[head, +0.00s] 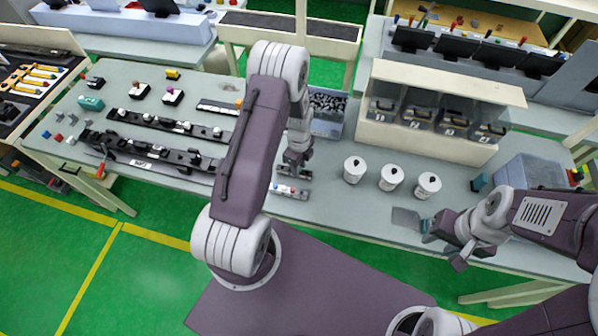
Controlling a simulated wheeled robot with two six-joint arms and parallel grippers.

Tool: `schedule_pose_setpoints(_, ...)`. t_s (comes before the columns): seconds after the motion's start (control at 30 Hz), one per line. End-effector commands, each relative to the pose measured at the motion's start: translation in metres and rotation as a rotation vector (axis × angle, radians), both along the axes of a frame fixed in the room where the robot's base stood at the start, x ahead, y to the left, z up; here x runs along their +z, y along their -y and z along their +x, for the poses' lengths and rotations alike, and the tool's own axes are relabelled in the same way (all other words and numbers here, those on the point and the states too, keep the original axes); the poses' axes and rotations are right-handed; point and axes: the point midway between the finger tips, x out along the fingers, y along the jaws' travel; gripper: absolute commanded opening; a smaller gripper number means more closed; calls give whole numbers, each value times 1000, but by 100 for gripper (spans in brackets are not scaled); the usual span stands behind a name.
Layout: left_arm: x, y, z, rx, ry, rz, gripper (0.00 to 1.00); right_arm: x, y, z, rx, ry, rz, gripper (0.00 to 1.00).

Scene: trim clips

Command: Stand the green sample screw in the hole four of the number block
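A small pale block (290,192) with tiny coloured tops, red and blue among them, lies near the table's front edge; it may be the number block. Its numbers and holes are too small to read. My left gripper (294,171) points down just behind and above this block. Its fingers are too small to show whether they are open or hold anything. I cannot make out the green sample screw. My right gripper (440,232) is at the front right of the table, beside a teal piece with a flat grey plate (405,218). Whether it grips this is unclear.
Three white cups (391,178) stand right of the block. A bin of dark parts (327,112) and a pale cabinet (430,134) stand behind. Long dark rails (150,152) fill the left side. A grey bin (530,172) stands at right.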

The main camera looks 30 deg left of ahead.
Motion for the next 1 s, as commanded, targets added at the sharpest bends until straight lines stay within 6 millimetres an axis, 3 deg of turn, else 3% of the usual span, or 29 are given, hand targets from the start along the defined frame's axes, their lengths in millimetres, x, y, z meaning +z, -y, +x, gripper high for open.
schedule_pose_setpoints(0.17,0,0,0,0,0,0,29,0,0,0,0,0,0,39)
schedule_pose_setpoints(0.3,0,0,0,0,0,0,0,0,0,0,0,0,0,39)
schedule_pose_setpoints(0.57,4,0,0,0,0,0,0,4,0,0,0,0,0,39)
schedule_pose_setpoints(1.0,32,0,0,0,1,0,0,26,0,0,0,0,0,39)
